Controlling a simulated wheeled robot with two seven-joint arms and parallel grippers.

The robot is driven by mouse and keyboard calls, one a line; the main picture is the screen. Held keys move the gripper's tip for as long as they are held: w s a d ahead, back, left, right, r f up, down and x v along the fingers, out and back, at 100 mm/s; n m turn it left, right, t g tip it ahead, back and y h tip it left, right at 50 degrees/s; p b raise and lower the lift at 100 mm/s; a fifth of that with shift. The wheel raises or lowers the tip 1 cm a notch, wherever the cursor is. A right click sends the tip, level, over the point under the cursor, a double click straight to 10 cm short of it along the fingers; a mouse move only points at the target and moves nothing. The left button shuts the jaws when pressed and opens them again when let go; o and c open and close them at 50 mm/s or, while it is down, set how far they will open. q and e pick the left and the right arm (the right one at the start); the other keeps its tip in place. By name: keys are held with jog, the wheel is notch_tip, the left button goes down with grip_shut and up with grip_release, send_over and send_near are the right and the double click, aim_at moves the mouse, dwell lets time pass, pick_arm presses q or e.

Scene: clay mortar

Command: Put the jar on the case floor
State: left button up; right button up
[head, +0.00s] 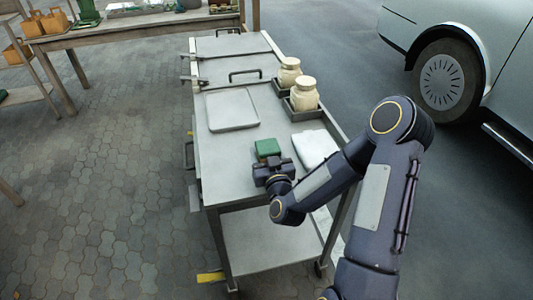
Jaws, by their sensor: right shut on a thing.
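Two cream jars with lids stand upright at the right side of the metal cart: a nearer jar (304,95) and a farther jar (289,73). Each stands in a dark shallow case; the nearer case (304,114) shows its front wall, and the farther case (279,89) is partly hidden. My right gripper (268,162) is over the near end of the cart, well short of the jars. It is shut on a small green block (267,147) at its fingertips; the fingers are partly hidden by the gripper body. My left gripper is out of view.
A flat grey tray (232,109) lies on the cart top (217,157). A folded white cloth (315,147) lies right of my right gripper, close to my forearm. A wooden table (140,25) stands at back left, and a vehicle (470,50) at right.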

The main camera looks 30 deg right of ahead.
jog(key=shift+r, duration=0.1)
jog(key=shift+f+b, duration=0.25)
jog(key=shift+b, duration=0.05)
jog(key=o, duration=1.1)
jog(key=shift+o, duration=0.2)
